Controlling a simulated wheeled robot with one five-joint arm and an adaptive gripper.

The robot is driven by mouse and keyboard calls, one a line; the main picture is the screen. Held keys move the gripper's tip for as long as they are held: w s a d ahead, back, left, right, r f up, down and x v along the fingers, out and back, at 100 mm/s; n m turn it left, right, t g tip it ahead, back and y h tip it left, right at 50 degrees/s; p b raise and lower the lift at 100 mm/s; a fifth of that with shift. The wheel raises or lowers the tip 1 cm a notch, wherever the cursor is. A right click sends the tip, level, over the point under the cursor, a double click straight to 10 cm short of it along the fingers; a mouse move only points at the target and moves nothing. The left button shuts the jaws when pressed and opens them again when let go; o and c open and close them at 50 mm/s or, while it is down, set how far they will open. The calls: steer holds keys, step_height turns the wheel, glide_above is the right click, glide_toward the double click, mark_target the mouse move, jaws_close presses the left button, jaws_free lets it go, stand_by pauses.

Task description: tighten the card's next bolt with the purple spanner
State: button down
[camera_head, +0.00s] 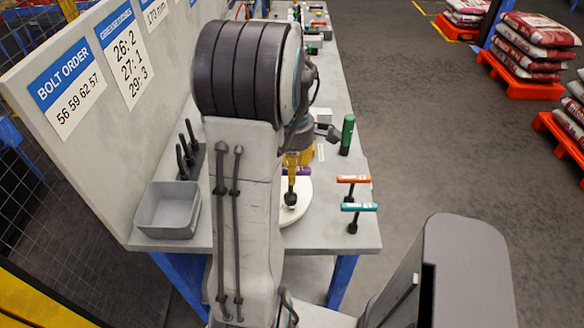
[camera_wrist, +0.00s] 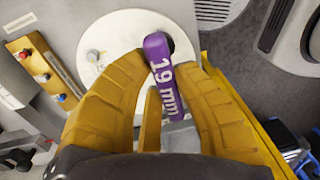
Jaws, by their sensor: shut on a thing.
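The purple spanner (camera_wrist: 157,55), a T-handle marked "19 mm", is between the yellow fingers of my gripper (camera_wrist: 172,62) in the wrist view. My gripper is shut on its handle. In the head view the purple handle (camera_head: 304,171) shows partly behind my arm, above a round white plate (camera_head: 300,213). The plate (camera_wrist: 110,25) also shows in the wrist view, with a bolt head (camera_wrist: 92,56) left of the spanner. A dark round spot lies beside the handle's far end. The bolt-order card (camera_head: 67,87) reads 56 59 62 57. The spanner's lower end and its contact with any bolt are unclear.
An orange T-spanner (camera_head: 352,179) and a teal one (camera_head: 358,207) stand at the bench's right edge, near a green cylinder (camera_head: 347,134). A grey bin (camera_head: 168,210) and a dark rack (camera_head: 190,160) are at left. Open floor lies right of the bench.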

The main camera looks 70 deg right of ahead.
steer(key=shift+s+r+b, duration=0.1)
steer(key=shift+s+b, duration=0.05)
steer(key=shift+b, duration=0.25)
stand_by(0.3)
steer(key=shift+f+b, duration=1.4)
steer(key=shift+f, duration=0.3)
stand_by(1.3)
stand_by(0.5)
steer(key=m, duration=0.4)
steer(key=shift+s, duration=0.1)
steer(key=m, duration=0.5)
steer(key=shift+s+a, duration=0.15)
steer(key=m, duration=0.5)
steer(key=shift+a, duration=0.1)
steer(key=shift+a+m, duration=0.1)
steer(key=shift+m, duration=2.1)
steer(key=shift+r, duration=0.2)
steer(key=shift+r+p, duration=2.1)
steer(key=shift+r, duration=0.2)
